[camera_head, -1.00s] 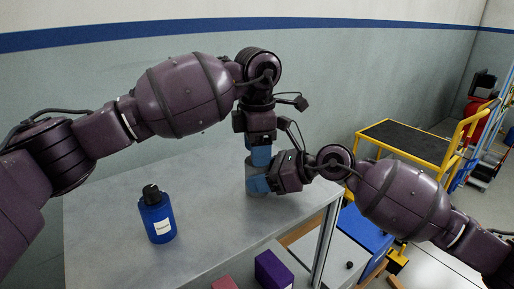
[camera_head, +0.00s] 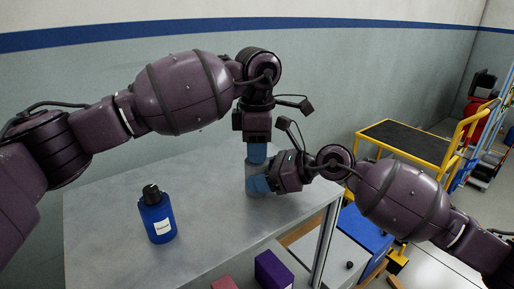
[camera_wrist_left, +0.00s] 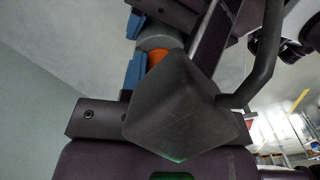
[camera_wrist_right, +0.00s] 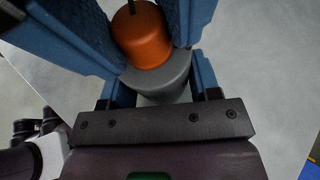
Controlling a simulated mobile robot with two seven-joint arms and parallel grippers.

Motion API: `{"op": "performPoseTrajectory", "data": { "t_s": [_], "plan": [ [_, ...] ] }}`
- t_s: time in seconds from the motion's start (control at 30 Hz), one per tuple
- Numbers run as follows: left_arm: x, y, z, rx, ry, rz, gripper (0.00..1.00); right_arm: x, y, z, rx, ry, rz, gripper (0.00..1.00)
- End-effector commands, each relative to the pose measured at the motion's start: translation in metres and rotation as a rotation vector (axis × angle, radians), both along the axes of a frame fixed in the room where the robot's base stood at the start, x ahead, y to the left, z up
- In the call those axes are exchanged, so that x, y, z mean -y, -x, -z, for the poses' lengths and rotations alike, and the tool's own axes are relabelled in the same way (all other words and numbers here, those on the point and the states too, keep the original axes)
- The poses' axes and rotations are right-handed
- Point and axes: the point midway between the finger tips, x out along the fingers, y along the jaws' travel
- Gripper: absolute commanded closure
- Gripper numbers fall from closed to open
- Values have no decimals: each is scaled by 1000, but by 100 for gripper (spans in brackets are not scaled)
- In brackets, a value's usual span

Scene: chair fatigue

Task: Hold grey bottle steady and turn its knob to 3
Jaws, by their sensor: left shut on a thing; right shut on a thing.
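The grey bottle (camera_head: 252,180) stands upright on the grey table, mostly covered by my grippers. Its orange knob shows in the right wrist view (camera_wrist_right: 142,38), with a dark mark on top, and partly in the left wrist view (camera_wrist_left: 157,57). My left gripper (camera_head: 257,154) comes from above, its blue fingers shut on the knob. My right gripper (camera_head: 259,184) comes from the right, shut on the bottle's body lower down, which also shows in the right wrist view (camera_wrist_right: 165,84). No numbers on the bottle can be read.
A blue bottle with a black cap (camera_head: 158,217) stands on the table (camera_head: 110,195) to the left. A purple box (camera_head: 272,270) and a pink box (camera_head: 225,283) are at the front. A yellow cart (camera_head: 410,140) stands beyond the table's right edge.

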Motion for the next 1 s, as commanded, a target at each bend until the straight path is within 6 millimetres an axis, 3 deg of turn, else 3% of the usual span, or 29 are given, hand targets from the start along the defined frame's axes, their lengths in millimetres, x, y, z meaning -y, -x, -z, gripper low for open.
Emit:
{"op": "performPoseTrajectory", "data": {
  "t_s": [0.5, 1.0],
  "plan": [
    [0, 0, 0, 1, -1, 342, 95, 0, 0, 0, 1, 0, 0, 82],
    [0, 0, 0, 0, -1, 420, 95, 0, 0, 0, 1, 0, 0, 82]
  ]
}}
